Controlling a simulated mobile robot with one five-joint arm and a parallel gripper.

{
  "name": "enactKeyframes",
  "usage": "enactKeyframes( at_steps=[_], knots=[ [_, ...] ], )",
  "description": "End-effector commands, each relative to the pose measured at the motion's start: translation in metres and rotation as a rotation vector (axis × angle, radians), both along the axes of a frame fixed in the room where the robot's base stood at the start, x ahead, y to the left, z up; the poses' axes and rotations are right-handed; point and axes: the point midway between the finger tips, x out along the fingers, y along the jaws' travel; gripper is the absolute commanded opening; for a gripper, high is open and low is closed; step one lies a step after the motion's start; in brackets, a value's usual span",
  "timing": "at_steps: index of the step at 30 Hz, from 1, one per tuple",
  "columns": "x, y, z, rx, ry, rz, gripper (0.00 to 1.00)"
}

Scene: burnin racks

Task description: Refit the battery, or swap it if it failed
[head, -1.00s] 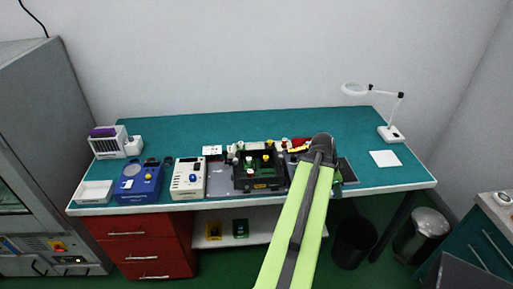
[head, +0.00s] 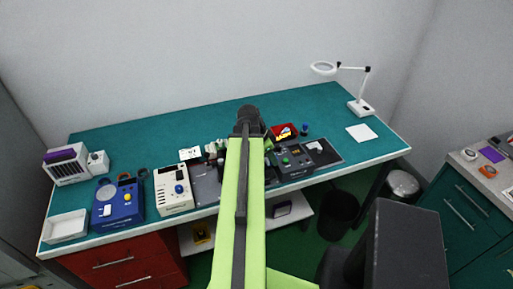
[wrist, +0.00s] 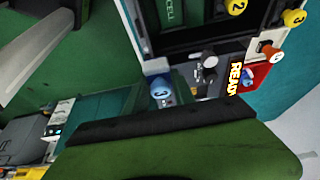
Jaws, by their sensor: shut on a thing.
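In the head view my gripper (head: 248,112) is at the end of my lime-green arm, over the middle of the bench. In the wrist view a large dark green block (wrist: 180,152) with a black edge fills the bottom, very close to the camera; my gripper is shut on it. I cannot tell for sure that it is the battery. A green part with "CELL" lettering (wrist: 168,12) shows at the top, inside a black-walled holder (wrist: 205,35) with numbered yellow knobs. My fingertips are not clear there. In the head view my arm hides most of the holder.
A dark tester (head: 295,162) stands right of my arm, with a red tray (head: 284,130) behind it. Left are a cream meter (head: 172,190), a blue device (head: 118,202) and a white tray (head: 66,228). A magnifier lamp (head: 362,107) stands right. The rear bench is clear.

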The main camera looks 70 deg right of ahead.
Motion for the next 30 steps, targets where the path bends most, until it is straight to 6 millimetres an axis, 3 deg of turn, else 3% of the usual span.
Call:
enactKeyframes(
  at_steps=[1, 3, 7, 17, 30],
  knots=[
    [0.02, -0.003, 0.011, 0.001, 0.001, 0.005, 0.0],
    [0.04, -0.003, 0.016, 0.0, 0.001, 0.002, 0.0],
    [0.061, 0.0, 0.019, 0.0, 0.002, -0.005, 0.0],
    [0.061, 0.0, 0.007, -0.001, 0.002, -0.008, 0.0],
    [0.06, 0.0, -0.042, -0.001, 0.002, -0.008, 0.0]
  ],
)
